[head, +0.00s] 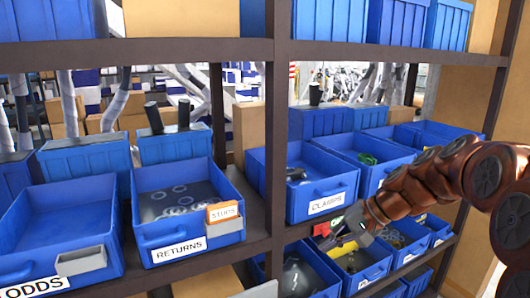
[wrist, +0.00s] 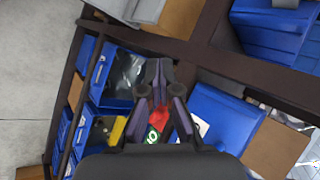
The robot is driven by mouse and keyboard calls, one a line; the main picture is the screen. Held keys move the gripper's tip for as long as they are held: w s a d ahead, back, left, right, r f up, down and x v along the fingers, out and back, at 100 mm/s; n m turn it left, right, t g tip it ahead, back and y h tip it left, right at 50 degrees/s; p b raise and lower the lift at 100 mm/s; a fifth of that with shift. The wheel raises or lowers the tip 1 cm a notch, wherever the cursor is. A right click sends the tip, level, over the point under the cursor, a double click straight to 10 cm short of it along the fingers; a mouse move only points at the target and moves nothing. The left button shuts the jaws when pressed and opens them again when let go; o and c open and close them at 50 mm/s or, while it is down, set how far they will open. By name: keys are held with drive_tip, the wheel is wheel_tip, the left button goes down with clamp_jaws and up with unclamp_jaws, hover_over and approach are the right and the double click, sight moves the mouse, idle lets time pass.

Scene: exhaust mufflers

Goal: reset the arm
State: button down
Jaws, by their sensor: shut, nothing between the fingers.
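My arm, in brown segments, reaches in from the right of the head view. My gripper (head: 350,226) is in front of the shelf, near the front of the bin labelled CLAMPS (head: 326,202). In the wrist view my gripper (wrist: 159,68) has its fingertips together with nothing between them. I cannot tell whether it touches any bin.
A dark shelf frame (head: 281,105) holds several blue bins. The RETURNS bin (head: 176,236) has rings inside and an orange STUDS tag (head: 223,212). The ODDS bin (head: 60,250) is at the left. Red and green items (wrist: 157,127) show below the fingers.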

drive_tip(key=s+a+f+n+g+h+p, duration=0.1)
drive_tip(key=s+f+n+g+h, duration=0.1)
drive_tip(key=s, duration=0.7)
drive_tip(key=s+a+f+n+g+h, duration=0.1)
drive_tip(key=s+f+h, duration=0.1)
drive_tip(key=s, duration=0.7)
drive_tip(key=s+d+f+n+h, duration=0.1)
drive_tip(key=s+d+h, duration=0.1)
drive_tip(key=s, duration=0.5)
drive_tip(key=s+d+f+n+g+h+p, duration=0.1)
drive_tip(key=s+d+f+h, duration=0.1)
drive_tip(key=s, duration=0.6)
drive_tip(key=shift+d, duration=0.75)
